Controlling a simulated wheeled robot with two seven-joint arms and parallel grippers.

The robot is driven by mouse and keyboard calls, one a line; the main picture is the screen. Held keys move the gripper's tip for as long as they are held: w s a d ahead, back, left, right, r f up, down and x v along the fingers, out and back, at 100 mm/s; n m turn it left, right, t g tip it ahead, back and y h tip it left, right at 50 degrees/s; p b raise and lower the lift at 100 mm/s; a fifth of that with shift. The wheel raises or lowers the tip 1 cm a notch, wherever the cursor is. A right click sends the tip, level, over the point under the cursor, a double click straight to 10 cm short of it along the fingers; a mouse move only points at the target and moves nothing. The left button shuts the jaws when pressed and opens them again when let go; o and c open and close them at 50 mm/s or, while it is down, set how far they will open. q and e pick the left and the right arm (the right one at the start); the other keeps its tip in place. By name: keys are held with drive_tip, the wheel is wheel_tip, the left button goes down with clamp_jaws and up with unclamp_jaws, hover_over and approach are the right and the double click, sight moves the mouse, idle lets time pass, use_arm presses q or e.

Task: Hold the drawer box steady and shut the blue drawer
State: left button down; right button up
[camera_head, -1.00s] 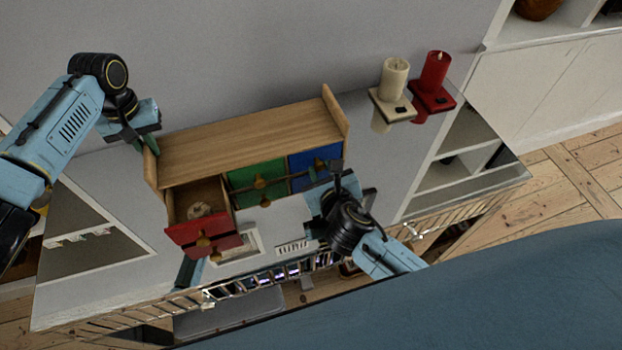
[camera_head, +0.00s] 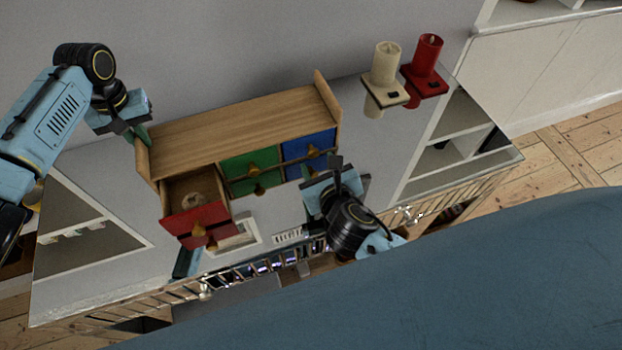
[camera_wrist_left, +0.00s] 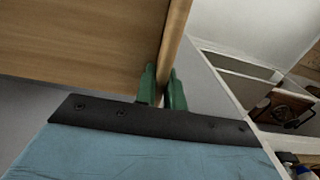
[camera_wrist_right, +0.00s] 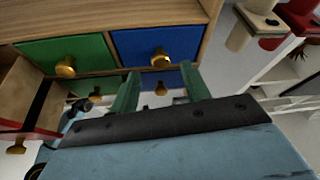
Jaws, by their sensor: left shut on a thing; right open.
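The wooden drawer box (camera_head: 240,125) stands on a glossy top against the wall. Its blue drawer (camera_head: 296,148) looks flush with the shut green drawer (camera_head: 236,165); its front and brass knob also show in the right wrist view (camera_wrist_right: 136,45). The red drawer (camera_head: 200,216) at the left stands open with a ring-shaped thing inside. My left gripper (camera_head: 142,136) is shut on the box's left end panel, also seen between its fingers in the left wrist view (camera_wrist_left: 168,60). My right gripper (camera_wrist_right: 160,85) is open and empty, in front of the blue drawer.
The glossy top mirrors the drawer fronts. The top is clear between box and candles. A framed piece (camera_head: 238,238) shows near the red drawer.

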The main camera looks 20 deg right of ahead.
use_arm(q)
drive_tip(key=shift+d, duration=0.1)
use_arm(e)
drive_tip(key=v, duration=0.8)
drive_tip(key=shift+s+r, duration=0.1)
drive_tip(key=shift+s, duration=0.1)
use_arm(q)
drive_tip(key=c, duration=1.4)
unclamp_jaws()
drive_tip(key=shift+r, duration=0.1)
